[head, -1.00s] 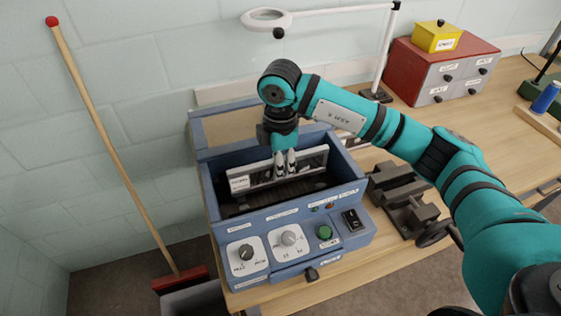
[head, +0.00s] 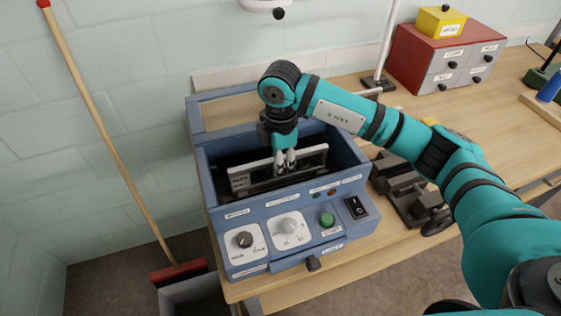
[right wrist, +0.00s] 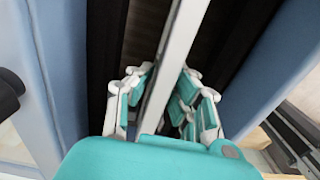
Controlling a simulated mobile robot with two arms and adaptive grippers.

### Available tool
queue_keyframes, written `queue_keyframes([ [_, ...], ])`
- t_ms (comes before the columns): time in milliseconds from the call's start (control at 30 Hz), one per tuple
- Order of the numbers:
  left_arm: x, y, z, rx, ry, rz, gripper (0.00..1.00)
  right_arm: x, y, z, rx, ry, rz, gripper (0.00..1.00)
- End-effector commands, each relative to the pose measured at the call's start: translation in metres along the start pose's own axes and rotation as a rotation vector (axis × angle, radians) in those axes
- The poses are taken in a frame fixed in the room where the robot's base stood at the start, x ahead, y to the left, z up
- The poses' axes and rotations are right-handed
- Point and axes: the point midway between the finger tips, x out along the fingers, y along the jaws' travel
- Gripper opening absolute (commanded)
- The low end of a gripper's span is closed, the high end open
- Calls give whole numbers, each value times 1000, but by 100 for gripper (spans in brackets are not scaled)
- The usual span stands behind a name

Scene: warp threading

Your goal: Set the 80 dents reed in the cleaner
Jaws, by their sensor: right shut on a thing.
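The cleaner (head: 205,176) is a blue open-topped box on the bench, with dials and a green button on its sloped front. The reed (head: 312,158), a long pale frame with a dark middle and a label on its left end, is inside the box opening, running lengthwise and upright. My right gripper (head: 285,160) is shut on the reed near its middle, from above. In the right wrist view the reed's pale edge (right wrist: 172,65) passes between the fingers. Whether the reed touches the box floor is hidden. My left gripper is not in view.
A dark vise (head: 408,190) stands close to the cleaner's right. A red and grey drawer unit (head: 445,60) with a yellow box (head: 440,22) is at the back right. A lamp post (head: 385,50) rises behind the cleaner. A broom (head: 110,150) leans on the wall at left.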

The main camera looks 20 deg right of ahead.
Motion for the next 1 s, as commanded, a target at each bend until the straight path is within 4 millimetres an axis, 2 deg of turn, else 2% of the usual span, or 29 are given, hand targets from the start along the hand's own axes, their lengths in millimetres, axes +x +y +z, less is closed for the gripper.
queue_keyframes([
  [767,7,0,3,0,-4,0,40,9,0,0,0,1,1,0],
  [800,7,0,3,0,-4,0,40,9,0,0,0,1,1,17],
  [1000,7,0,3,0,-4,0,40,9,0,0,0,0,1,43],
])
